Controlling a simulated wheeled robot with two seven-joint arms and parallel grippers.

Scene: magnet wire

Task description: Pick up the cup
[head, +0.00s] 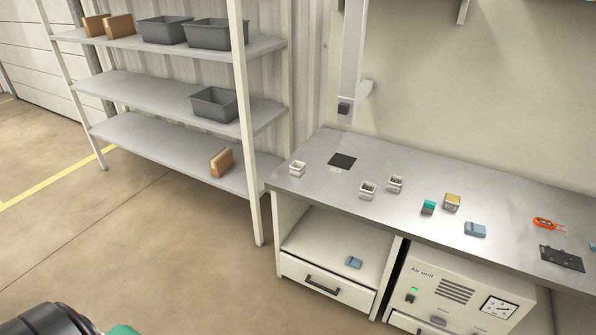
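Several small items stand on the grey metal workbench (310,190). Three are small, whitish, open-topped square containers that look like cups: one cup (297,169) near the left end, a second cup (367,191) further right near the front edge, and a third cup (395,184) just behind and right of it. The second and third seem to have something dark inside, too small to make out. All three look upright. Neither gripper shows in the head view, and nothing touches the cups.
On the bench are a dark flat pad (342,161), a teal block (428,207), a tan-topped box (452,202), a blue-grey item (475,229), an orange tool (546,223) and a dark plate (562,258). A shelf rack (160,150) stands left. Floor in front is clear.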

